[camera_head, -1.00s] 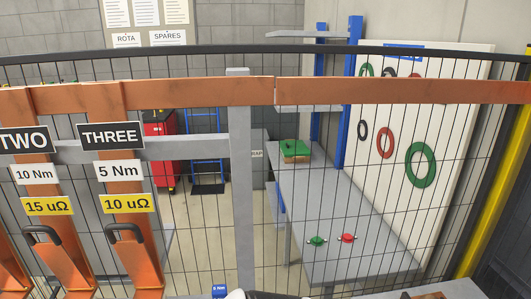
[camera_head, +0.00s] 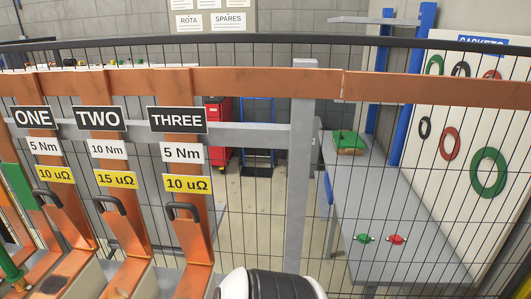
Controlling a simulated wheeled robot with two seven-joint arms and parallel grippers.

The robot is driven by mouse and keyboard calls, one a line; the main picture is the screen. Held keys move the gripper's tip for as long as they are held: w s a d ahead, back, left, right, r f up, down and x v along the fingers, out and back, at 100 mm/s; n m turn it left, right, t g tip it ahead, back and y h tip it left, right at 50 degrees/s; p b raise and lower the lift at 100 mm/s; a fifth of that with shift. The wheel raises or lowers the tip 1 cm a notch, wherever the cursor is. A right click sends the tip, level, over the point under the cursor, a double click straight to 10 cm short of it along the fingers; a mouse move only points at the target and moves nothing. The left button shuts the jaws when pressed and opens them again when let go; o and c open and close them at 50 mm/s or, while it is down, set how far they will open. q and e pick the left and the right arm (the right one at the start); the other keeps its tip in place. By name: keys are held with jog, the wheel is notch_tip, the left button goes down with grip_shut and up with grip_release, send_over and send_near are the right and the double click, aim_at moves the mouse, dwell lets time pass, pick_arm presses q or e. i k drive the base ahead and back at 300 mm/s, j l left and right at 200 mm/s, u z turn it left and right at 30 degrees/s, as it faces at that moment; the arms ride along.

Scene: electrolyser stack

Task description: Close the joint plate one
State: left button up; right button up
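Joint plate one (camera_head: 65,220) is a copper strap with a dark loop handle (camera_head: 43,193), under the black "ONE" sign (camera_head: 34,118) at the left. It leans out from its upright bar, its lower end towards me. Plates two (camera_head: 122,222) and three (camera_head: 188,225) stand to its right, each with a similar handle. Labels under ONE read 5 Nm and 10 uΩ. A white and black rounded part at the bottom centre seems to be part of my arm. Neither gripper's fingers show.
A copper busbar (camera_head: 240,83) and a wire mesh fence cross the view. A grey post (camera_head: 301,180) stands right of plate three. Behind the fence is a grey bench (camera_head: 400,220) with small green and red parts. A green piece (camera_head: 22,190) stands left of plate one.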

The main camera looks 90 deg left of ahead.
aim_at(58, 212)
jog(key=u, duration=1.5)
